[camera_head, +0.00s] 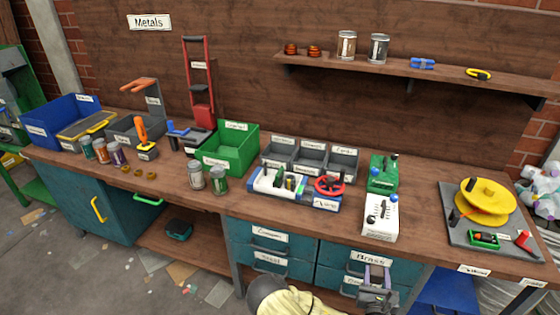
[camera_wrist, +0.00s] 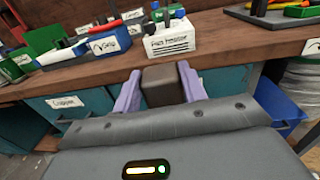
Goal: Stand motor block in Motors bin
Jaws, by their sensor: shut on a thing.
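My gripper (camera_head: 376,278) is at the bottom of the head view, in front of the teal drawers and below the bench top. In the wrist view its two purple fingers (camera_wrist: 158,90) are shut on a dark brown-grey block (camera_wrist: 162,86), which I take to be the motor block. The fingers hide the block's sides. No label that I can read says Motors, so I cannot tell which container is the Motors bin. Candidates on the bench are the blue bin (camera_head: 62,133), the green bin (camera_head: 252,143) and three small grey bins (camera_head: 310,172).
The bench front edge (camera_head: 330,217) lies between my gripper and the bench top. A white labelled box (camera_head: 380,218) stands near it, with a blue-white fixture (camera_head: 295,195) to the left. A yellow reel (camera_head: 487,196) is at the right. A shelf (camera_head: 420,68) runs above.

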